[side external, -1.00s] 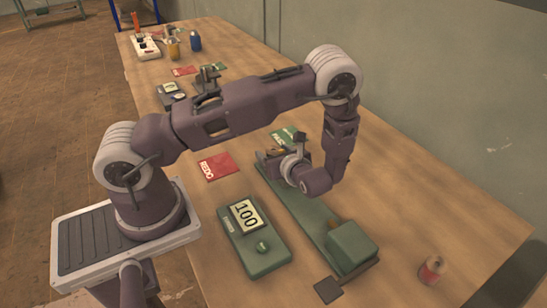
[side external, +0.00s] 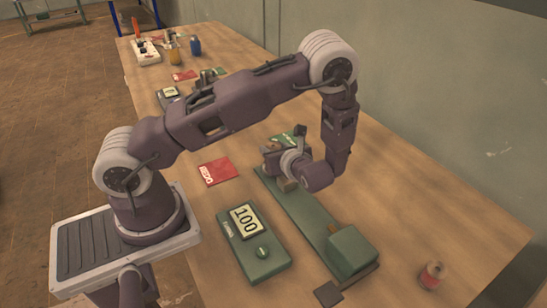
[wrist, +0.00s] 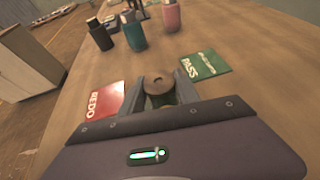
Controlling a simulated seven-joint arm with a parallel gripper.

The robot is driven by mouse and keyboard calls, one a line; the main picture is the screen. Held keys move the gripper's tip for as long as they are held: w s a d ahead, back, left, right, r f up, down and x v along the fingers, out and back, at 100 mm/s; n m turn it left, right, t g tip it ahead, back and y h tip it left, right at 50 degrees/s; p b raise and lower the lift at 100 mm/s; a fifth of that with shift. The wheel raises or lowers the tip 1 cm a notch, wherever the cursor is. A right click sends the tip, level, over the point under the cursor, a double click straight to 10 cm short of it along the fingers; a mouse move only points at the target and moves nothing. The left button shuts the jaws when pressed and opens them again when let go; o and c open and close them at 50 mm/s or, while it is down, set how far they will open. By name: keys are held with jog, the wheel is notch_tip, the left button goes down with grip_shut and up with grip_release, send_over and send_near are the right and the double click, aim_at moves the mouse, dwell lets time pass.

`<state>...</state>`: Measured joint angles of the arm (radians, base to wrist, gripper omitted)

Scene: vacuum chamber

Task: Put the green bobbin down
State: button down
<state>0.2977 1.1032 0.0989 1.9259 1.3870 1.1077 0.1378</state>
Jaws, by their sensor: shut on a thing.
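My gripper (wrist: 160,92) is shut on the green bobbin (wrist: 158,99), which shows between the two fingers with its brown round top facing the camera. In the side view my gripper (side external: 272,158) is over the far end of a long green fixture (side external: 300,222); the bobbin is hard to make out there. In the wrist view a red REDO card (wrist: 104,100) lies left of the fingers and a green PASS card (wrist: 205,65) lies to the right. The side view also shows the REDO card (side external: 217,171) and part of the PASS card (side external: 281,139).
A green device reading 100 (side external: 254,242) stands left of the fixture. A red bobbin (side external: 431,275) stands at the front right. Pink (wrist: 172,16), teal (wrist: 134,32) and dark (wrist: 100,34) containers stand farther along the table.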

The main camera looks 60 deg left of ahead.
notch_tip(320, 180, up, 6)
jog(key=shift+a+r, duration=0.1)
jog(key=shift+r, duration=0.05)
jog(key=s+a+n+g, duration=0.45)
jog(key=s+a, duration=0.45)
jog(key=s, duration=0.3)
send_over(221, 169)
jog(key=shift+g, duration=0.45)
notch_tip(221, 169, down, 10)
jog(key=shift+f, duration=0.25)
jog(key=c, duration=0.9)
grip_release()
jog(key=shift+f, duration=0.1)
